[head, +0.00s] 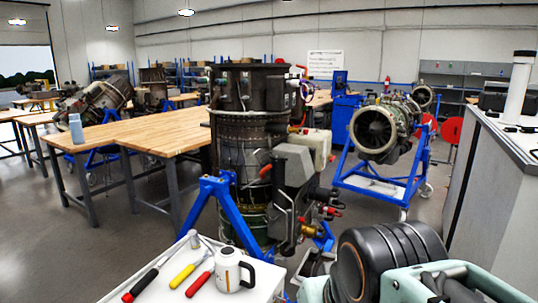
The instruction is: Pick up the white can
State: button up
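A white can-shaped mug (230,270) with a black handle and a dark mark on its front stands upright on a white-topped cart (150,270) at the bottom left of centre. No other plain white can is clear in the view. My arm shows large at the bottom right, with black ribbed and pale green parts. I cannot make out my gripper's fingers, and nothing of mine touches the mug.
Several hand tools with red and yellow handles (187,270) lie just left of the mug. A large turbine (240,150) on a blue stand rises behind the cart. A tall white cylinder (518,87) stands on the right counter. A grey-blue bottle (76,128) stands on a wooden table (165,138).

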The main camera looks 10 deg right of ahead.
aim_at(229, 263)
jog(key=i+l+u, duration=0.25)
jog(key=i+l, duration=0.25)
jog(key=i+l+u, duration=0.25)
jog(key=i+l, duration=0.2)
jog(key=l, duration=0.15)
jog(key=i+l+z, duration=0.1)
jog(key=u, duration=0.1)
jog(key=k+j, duration=0.05)
